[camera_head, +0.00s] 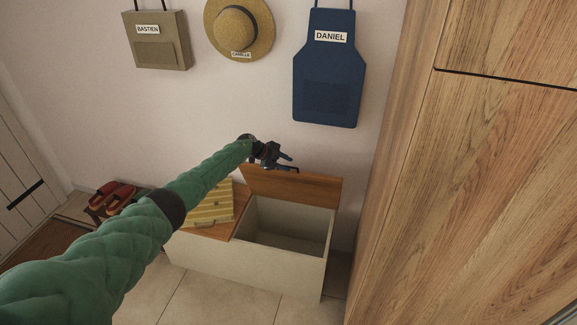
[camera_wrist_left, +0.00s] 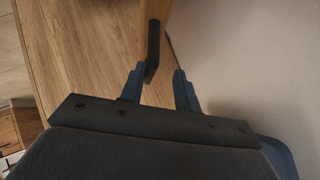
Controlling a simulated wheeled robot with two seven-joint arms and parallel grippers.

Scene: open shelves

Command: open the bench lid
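The bench (camera_head: 250,262) stands against the wall, a pale box with a wooden top. Its wooden lid (camera_head: 300,187) on the right half is raised, tilted up toward the wall, and the compartment below looks empty. My left gripper (camera_head: 287,163) is at the top edge of the raised lid. In the left wrist view its two fingers (camera_wrist_left: 158,85) are apart, with a dark bar-shaped handle (camera_wrist_left: 153,48) just beyond and partly between the tips. I cannot tell whether they touch it. My right gripper is not in view.
Red shoes (camera_head: 112,196) are on a low rack at left. A bag (camera_head: 157,42), a straw hat (camera_head: 238,25) and a blue apron (camera_head: 327,75) hang above. A tall wooden cabinet (camera_head: 470,190) stands close at right.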

